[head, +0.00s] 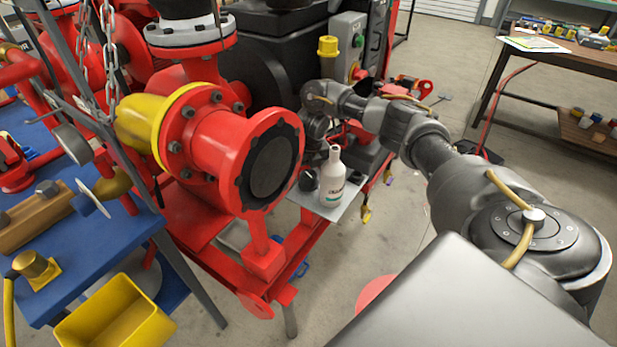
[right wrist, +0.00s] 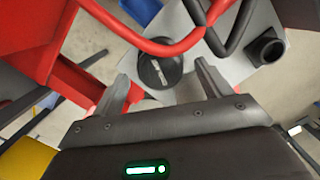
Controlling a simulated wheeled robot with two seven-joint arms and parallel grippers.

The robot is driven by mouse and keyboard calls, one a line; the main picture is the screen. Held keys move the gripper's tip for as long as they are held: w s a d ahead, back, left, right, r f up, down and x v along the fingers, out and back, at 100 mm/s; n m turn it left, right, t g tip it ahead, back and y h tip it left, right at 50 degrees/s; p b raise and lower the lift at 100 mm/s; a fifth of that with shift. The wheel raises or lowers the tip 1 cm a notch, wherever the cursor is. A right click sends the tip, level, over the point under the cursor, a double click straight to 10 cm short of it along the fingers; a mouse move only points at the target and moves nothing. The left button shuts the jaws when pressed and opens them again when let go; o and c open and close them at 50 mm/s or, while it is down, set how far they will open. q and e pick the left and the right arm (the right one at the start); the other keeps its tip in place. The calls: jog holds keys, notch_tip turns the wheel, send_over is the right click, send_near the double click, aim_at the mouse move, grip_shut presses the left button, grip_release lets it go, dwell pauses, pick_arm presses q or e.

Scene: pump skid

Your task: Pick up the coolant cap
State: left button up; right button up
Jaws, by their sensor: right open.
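The coolant cap, a round black disc with a pale raised bar across it (right wrist: 160,71), lies on a light grey plate (right wrist: 185,40) in the right wrist view. In the head view a dark round piece that looks like it (head: 307,180) sits left of a white bottle (head: 332,178). My right gripper (right wrist: 163,82) is open, its two fingers pointing toward the cap, one on each side in the picture. Whether they touch it I cannot tell. Nothing is held. In the head view the right fingers are hard to make out. My left gripper is not in view.
A black fitting with a round opening (right wrist: 265,48) stands right of the cap. Red and black hoses (right wrist: 195,22) cross just beyond it. A red flanged pipe (head: 230,150) is left of the plate.

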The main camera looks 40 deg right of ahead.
aim_at(309, 174)
jog(key=f, duration=0.3)
jog(key=shift+w+d, duration=0.1)
jog(key=shift+w, duration=0.1)
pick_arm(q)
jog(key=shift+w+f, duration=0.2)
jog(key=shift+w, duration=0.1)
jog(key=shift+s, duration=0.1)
pick_arm(e)
jog(key=shift+c, duration=0.3)
jog(key=c, duration=1.1)
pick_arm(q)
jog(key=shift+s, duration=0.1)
pick_arm(e)
jog(key=shift+r, duration=0.7)
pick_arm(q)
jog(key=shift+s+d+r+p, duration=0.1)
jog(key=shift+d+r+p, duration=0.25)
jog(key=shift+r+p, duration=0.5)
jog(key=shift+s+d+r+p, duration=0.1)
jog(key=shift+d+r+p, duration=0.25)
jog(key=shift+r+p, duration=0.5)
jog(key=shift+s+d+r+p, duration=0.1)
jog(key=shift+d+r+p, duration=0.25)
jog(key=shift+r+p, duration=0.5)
pick_arm(e)
jog(key=shift+r, duration=8.3)
